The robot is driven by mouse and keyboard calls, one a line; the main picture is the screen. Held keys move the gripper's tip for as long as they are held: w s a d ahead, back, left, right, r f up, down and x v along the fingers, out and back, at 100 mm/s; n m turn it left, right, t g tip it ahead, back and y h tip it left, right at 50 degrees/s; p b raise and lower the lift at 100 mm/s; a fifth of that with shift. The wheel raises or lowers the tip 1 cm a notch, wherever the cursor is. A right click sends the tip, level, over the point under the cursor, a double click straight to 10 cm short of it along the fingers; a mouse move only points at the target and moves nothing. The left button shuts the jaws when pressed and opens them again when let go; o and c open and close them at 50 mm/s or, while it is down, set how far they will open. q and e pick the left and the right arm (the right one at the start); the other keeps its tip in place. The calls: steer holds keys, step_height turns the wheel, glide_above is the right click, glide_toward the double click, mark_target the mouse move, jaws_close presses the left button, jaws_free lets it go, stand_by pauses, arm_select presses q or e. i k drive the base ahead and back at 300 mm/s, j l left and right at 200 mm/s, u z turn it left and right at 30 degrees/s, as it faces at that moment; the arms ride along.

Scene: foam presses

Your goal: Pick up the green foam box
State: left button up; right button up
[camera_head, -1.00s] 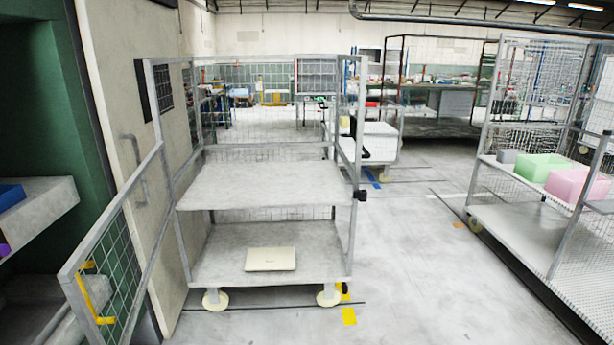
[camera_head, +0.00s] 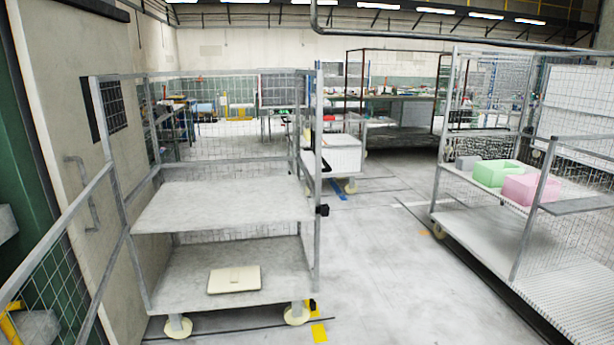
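The green foam box (camera_head: 492,173) sits on the upper shelf of the wire cart at the right of the head view. A pink foam box (camera_head: 531,189) stands just in front of it, to the right, and hides part of it. A small grey box (camera_head: 467,162) is to its left. The green box is well away from me, across the floor. Neither of my grippers shows in the head view.
A grey two-shelf wire cart (camera_head: 225,208) stands at the left with a flat beige box (camera_head: 234,279) on its lower shelf. The right wire cart (camera_head: 480,225) has a bar along its near side. Open floor (camera_head: 385,270) lies between the carts. A white cart (camera_head: 341,155) stands farther back.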

mark_target(489, 174)
steer(key=i+l+u, duration=0.1)
steer(key=i+l, duration=0.15)
steer(key=i+l+u, duration=0.15)
steer(key=l, duration=0.25)
steer(key=i+l+u, duration=0.1)
steer(key=i+l, duration=0.15)
steer(key=l, duration=0.15)
steer(key=i+l+u, duration=0.1)
steer(key=l, duration=0.25)
steer(key=i+l+u, duration=0.1)
steer(key=i+l, duration=0.15)
steer(key=l, duration=0.15)
steer(key=i+l+u, duration=0.15)
steer(key=l, duration=0.25)
steer(key=i+l+u, duration=0.1)
steer(key=l, duration=0.35)
steer(key=i+l+u, duration=0.1)
steer(key=l, duration=0.35)
steer(key=i+l+z, duration=0.15)
steer(key=l+z, duration=0.1)
steer(key=z, duration=1.65)
steer(key=i+j+z, duration=0.15)
steer(key=i+z, duration=0.2)
steer(key=z, duration=0.15)
steer(key=i+j+z, duration=0.45)
steer(key=k+l, duration=0.1)
steer(key=l, duration=0.05)
